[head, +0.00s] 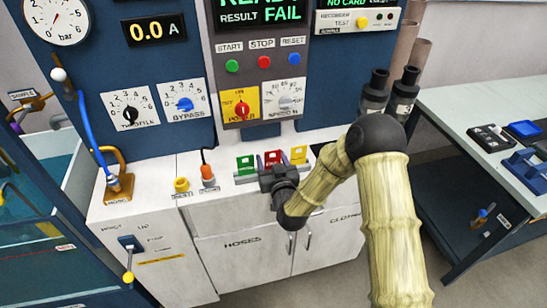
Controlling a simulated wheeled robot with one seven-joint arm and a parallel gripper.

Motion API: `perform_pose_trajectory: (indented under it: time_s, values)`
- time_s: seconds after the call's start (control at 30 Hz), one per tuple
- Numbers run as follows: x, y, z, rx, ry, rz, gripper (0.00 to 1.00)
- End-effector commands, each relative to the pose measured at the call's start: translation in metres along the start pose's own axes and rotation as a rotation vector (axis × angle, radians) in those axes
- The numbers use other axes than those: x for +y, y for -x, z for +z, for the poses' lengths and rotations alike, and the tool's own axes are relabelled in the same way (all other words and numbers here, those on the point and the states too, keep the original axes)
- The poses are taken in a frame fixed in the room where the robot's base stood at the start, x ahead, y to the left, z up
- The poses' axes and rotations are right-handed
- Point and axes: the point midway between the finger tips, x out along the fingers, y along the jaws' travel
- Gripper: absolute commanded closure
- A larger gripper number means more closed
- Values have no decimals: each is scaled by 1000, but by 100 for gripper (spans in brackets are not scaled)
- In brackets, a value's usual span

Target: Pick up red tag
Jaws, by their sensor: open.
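A small red tag (272,157) stands on the white cabinet top, between a green tag (245,164) and a yellow tag (298,154). The tags seem to sit in a low rack. My gripper (268,170) is just in front of the red tag and hides its lower part. Its jaws are open, and the fingertips are too small and dark to tell whether they touch the tag.
A yellow plug (181,185) and an orange-capped hose end (207,174) stand left of the tags. The control panel (263,100) rises behind. Dark cylinders (375,95) stand at right. A grey bench (470,105) is farther right.

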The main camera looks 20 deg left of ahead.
Motion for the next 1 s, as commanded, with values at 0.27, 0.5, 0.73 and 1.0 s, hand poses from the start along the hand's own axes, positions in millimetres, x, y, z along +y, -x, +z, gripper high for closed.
perform_pose_trajectory:
  time_s: [0.27, 0.5, 0.73, 1.0]
  values:
    - [-2, -3, 1, -1, 0, 0, 44]
    - [-2, -3, 1, -1, 0, 0, 44]
    - [-1, -3, 1, -1, 0, 0, 73]
    - [-1, -3, 0, -1, 0, 0, 77]
